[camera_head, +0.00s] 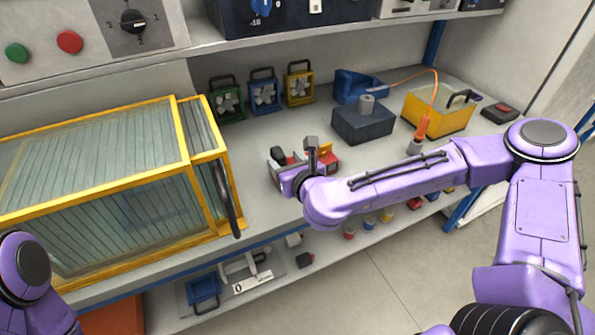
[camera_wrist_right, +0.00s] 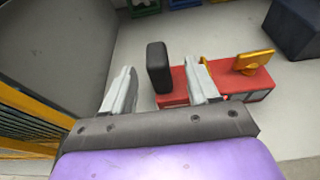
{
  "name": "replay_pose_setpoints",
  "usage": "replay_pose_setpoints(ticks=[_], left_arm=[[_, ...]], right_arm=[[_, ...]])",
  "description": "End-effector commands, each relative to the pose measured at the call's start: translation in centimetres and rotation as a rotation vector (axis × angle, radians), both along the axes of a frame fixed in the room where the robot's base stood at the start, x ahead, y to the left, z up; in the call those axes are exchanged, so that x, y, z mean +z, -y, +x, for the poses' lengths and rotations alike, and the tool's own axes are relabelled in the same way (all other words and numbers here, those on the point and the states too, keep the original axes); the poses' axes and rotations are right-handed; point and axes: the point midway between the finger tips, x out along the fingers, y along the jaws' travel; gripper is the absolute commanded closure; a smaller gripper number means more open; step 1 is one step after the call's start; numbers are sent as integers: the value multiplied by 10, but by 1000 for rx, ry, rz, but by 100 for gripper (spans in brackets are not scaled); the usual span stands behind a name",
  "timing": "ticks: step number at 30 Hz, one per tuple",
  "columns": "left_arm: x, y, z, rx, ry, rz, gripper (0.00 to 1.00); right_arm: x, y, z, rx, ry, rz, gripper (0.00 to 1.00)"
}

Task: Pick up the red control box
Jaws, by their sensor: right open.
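The red control box (camera_head: 331,157) stands on the workbench, partly hidden behind my right gripper in the head view. In the right wrist view the red control box (camera_wrist_right: 240,84) has an upright black handle (camera_wrist_right: 158,68) at its left end and a yellow switch at its right end. My right gripper (camera_wrist_right: 161,84) is open. In the wrist picture the black handle appears between its two light fingers; contact cannot be told. The right gripper (camera_head: 278,168) also shows in the head view. My left arm shows at the lower left, but its gripper is out of view.
A yellow-framed glass case (camera_head: 105,190) stands left of the box. Green, blue and yellow fan units (camera_head: 264,93) stand at the back. A dark block (camera_head: 363,122) and a yellow bin (camera_head: 436,115) are to the right. A lower shelf holds small items.

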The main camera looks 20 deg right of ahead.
Motion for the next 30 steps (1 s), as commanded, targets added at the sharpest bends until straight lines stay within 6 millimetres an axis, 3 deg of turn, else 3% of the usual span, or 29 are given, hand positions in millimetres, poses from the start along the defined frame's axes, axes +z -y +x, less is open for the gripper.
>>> replay_pose_setpoints(ticks=[6,13,18,19,30], left_arm=[[-3,0,0,0,0,0,63],[-3,0,0,0,0,0,63],[-3,0,0,0,0,0,63],[-3,0,0,0,0,0,63],[-4,0,0,0,0,0,63]], right_arm=[[-10,-5,31,0,0,0,40],[-10,-5,33,1,0,0,40],[-10,-5,33,1,0,0,96],[-10,-5,33,1,0,0,100],[-7,-5,33,1,2,0,100]])
